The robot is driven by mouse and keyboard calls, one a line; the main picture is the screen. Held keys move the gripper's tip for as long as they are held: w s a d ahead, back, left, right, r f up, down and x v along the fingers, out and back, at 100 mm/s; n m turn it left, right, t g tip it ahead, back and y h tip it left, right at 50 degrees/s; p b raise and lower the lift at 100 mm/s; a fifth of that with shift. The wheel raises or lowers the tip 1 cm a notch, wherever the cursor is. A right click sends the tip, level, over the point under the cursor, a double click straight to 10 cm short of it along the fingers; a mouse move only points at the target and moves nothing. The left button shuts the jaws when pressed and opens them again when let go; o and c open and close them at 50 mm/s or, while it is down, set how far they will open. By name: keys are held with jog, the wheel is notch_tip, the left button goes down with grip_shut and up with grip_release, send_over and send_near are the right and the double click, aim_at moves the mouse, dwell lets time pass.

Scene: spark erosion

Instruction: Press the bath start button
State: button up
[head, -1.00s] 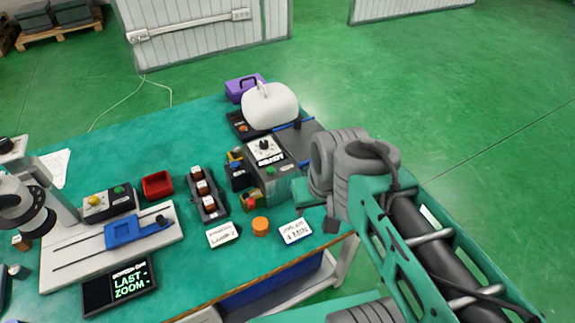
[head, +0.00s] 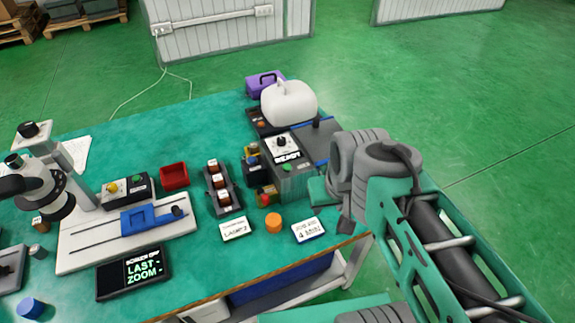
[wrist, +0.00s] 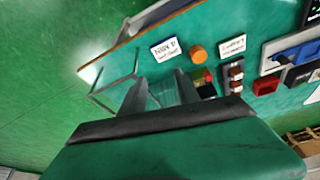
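A dark grey unit (head: 300,180) stands at the table's right end, with a dial on a white panel and a label reading READY. A small green button (head: 287,167) sits on its top near the front edge. Another green button (head: 139,179) beside a yellow one is on a small box at the left. I cannot read which is the bath start. My gripper (wrist: 165,88) shows two grey fingers apart, empty, over the table's front edge in the wrist view. In the head view my arm hides most of it, to the right of the dial unit.
A white rounded canister (head: 289,103) and a purple case (head: 265,84) stand behind the unit. An orange cylinder (head: 273,223), two white label cards (head: 308,230) and a row of switches (head: 221,190) lie in front and left. The floor at right is clear.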

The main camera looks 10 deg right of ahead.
grip_shut()
dwell(1.4)
